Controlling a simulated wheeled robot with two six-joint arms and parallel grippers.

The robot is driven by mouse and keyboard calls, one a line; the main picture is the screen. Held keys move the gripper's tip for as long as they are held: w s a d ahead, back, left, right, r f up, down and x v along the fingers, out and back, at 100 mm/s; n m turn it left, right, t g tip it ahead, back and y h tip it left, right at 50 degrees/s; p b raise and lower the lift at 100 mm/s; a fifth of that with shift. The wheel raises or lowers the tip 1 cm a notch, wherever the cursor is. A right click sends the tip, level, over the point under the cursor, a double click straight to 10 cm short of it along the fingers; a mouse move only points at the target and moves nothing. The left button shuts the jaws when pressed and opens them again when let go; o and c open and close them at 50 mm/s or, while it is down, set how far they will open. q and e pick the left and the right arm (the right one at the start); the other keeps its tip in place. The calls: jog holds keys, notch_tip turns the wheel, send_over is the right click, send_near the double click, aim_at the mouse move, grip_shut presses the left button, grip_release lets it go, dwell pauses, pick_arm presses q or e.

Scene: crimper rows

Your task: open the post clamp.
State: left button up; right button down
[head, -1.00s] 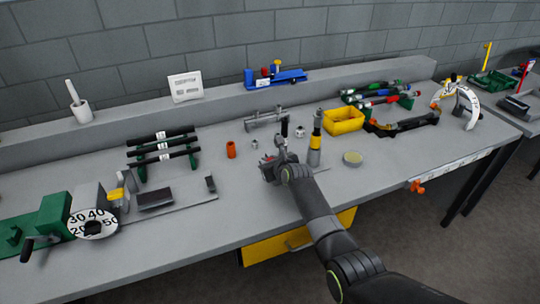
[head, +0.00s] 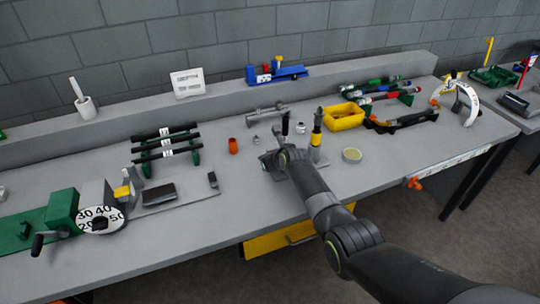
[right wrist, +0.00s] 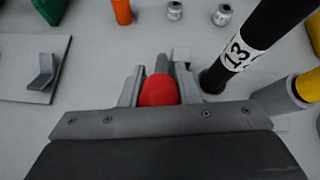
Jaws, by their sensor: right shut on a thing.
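My right gripper (head: 281,158) is low over the middle of the bench. In the right wrist view, its fingers (right wrist: 160,88) are shut on a rounded red knob or handle end (right wrist: 158,90), part of which they hide. Just right of the fingers, a black post (right wrist: 250,45) with a white "13" label stands tilted in the picture; it also shows in the head view (head: 286,123). The clamp body at its foot is largely hidden by my gripper, so I cannot tell how its jaw sits. My left gripper is not in view.
An orange cylinder (head: 233,146) and small metal nuts (right wrist: 222,14) lie nearby. A yellow bin (head: 345,117) is behind right.

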jog(key=c, duration=1.4)
grip_release()
jog(key=shift+o, duration=0.2)
jog(key=shift+p+v, duration=0.9)
jog(key=shift+v, duration=0.7)
jog(key=v, duration=1.4)
jog(key=shift+p, duration=0.3)
jog(key=shift+s+d, duration=0.1)
jog(key=shift+s, duration=0.05)
